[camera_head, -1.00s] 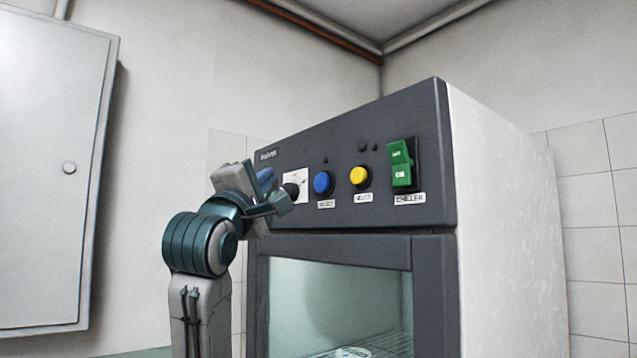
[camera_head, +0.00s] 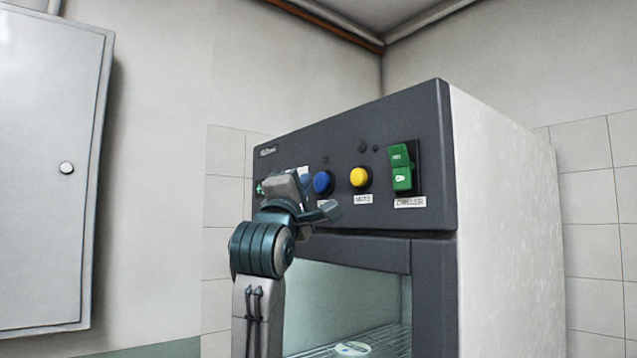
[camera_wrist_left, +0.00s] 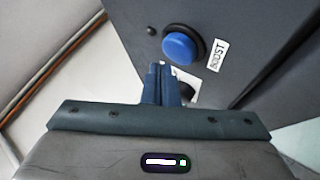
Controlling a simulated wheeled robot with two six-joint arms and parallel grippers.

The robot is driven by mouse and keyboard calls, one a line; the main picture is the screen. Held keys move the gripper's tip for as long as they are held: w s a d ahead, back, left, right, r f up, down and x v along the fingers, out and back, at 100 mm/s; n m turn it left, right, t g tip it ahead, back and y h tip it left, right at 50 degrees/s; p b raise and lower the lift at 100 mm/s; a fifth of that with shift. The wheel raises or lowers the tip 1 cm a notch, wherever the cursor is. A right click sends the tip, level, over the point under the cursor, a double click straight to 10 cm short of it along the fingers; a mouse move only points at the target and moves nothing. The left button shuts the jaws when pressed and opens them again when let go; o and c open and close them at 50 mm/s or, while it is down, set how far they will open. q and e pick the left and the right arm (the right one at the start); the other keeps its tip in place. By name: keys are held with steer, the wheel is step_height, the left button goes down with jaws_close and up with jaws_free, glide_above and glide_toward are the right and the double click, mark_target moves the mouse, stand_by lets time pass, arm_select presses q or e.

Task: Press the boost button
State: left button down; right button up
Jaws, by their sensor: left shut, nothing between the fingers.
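The boost button is the blue round button (camera_head: 323,182) on the dark control panel of the chiller cabinet. In the left wrist view the blue button (camera_wrist_left: 183,46) has a dark collar and a label (camera_wrist_left: 217,55) reading BOOST. My left gripper (camera_head: 307,183) is shut and empty, just left of the blue button in the head view. In the left wrist view its blue fingertips (camera_wrist_left: 161,68) point at the panel close beside the button's edge. I cannot tell whether they touch it. My right gripper is not in view.
A yellow button (camera_head: 360,177) labelled MUTE and a green rocker switch (camera_head: 402,168) labelled CHILLER sit right of the blue button. A dark knob (camera_wrist_left: 187,92) is beside the fingers. Below is the cabinet's glass front (camera_head: 350,300). A grey wall cabinet (camera_head: 45,180) hangs at left.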

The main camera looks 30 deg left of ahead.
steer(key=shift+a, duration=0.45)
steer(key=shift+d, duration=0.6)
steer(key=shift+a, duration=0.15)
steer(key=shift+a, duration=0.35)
arm_select(q)
steer(key=shift+w+d, duration=0.2)
steer(key=shift+w, duration=0.2)
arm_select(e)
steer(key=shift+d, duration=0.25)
